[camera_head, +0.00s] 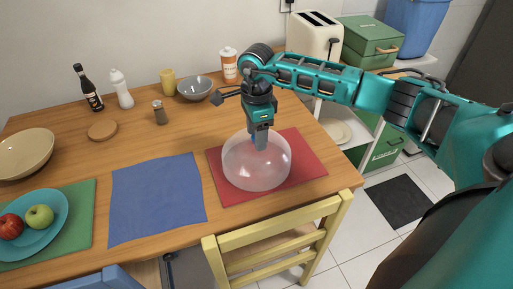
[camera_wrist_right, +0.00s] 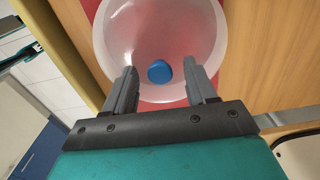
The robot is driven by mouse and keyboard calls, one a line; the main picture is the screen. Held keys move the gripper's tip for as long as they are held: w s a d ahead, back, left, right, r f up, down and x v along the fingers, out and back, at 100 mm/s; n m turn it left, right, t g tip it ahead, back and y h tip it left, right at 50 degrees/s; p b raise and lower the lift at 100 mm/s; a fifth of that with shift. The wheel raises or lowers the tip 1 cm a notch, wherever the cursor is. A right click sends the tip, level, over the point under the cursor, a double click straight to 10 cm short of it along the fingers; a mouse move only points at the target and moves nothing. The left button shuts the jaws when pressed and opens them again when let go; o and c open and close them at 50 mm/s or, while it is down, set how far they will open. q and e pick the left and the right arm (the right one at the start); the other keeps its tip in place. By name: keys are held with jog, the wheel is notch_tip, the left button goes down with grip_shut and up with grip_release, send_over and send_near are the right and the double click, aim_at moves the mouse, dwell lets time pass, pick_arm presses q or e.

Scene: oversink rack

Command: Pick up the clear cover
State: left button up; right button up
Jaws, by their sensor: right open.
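The clear cover (camera_head: 246,172) is a translucent dome resting on the red placemat (camera_head: 307,157) at the right part of the table. My right gripper (camera_head: 261,143) points down over the dome's upper back part. In the right wrist view the clear cover (camera_wrist_right: 125,35) lies beyond my right gripper (camera_wrist_right: 161,84), whose two fingers are apart, with the blue knob (camera_wrist_right: 159,71) showing between their tips. I cannot tell whether the fingers touch the knob. The knob is mostly hidden by the gripper in the head view. My left gripper is out of view.
A blue placemat (camera_head: 156,198) lies left of the red one. A teal plate with apples (camera_head: 60,213) sits on a green mat. A grey bowl (camera_head: 194,89), bottles and a shaker (camera_head: 160,113) stand toward the back. A yellow chair (camera_head: 280,222) stands at the front edge.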

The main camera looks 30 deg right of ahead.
grip_shut()
dwell(0.4)
jog(key=shift+r, duration=0.1)
